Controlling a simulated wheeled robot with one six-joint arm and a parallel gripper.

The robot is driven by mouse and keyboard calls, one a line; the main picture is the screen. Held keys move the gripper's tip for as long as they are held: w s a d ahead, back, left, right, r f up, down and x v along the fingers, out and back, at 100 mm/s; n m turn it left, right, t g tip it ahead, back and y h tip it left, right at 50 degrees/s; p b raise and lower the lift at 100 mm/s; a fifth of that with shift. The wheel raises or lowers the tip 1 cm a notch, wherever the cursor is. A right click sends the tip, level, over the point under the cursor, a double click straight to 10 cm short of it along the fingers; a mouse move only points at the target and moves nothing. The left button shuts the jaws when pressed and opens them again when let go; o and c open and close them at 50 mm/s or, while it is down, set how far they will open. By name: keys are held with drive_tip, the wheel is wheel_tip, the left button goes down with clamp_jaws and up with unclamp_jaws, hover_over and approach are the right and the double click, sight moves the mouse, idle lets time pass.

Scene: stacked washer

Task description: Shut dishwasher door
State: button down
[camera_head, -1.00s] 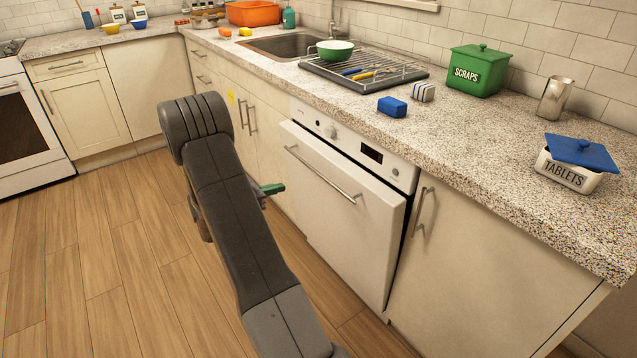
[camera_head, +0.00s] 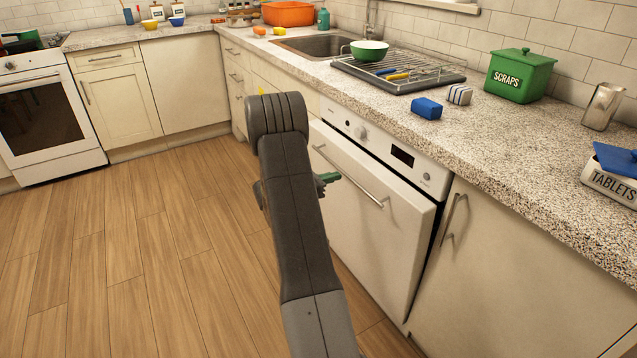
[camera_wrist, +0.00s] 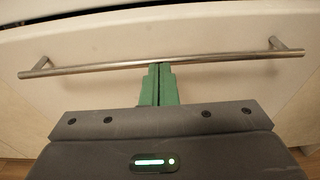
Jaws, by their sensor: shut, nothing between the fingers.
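The white dishwasher door (camera_head: 375,225) stands slightly ajar, its top edge tipped out from the control panel (camera_head: 390,150). Its bar handle (camera_head: 345,178) runs across the upper part of the door. My gripper (camera_head: 328,179) has green fingers and is close in front of the door, near the handle's left part, partly hidden by my arm. In the wrist view the shut, empty fingers (camera_wrist: 158,70) point at the door just below the middle of the handle (camera_wrist: 100,67). I cannot tell whether the fingertips touch the handle or the door.
A cabinet (camera_head: 520,270) adjoins on the right. The wooden floor (camera_head: 150,260) to the left is clear.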

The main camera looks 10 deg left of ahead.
drive_tip(key=shift+w+d, duration=0.35)
drive_tip(key=shift+d, duration=0.05)
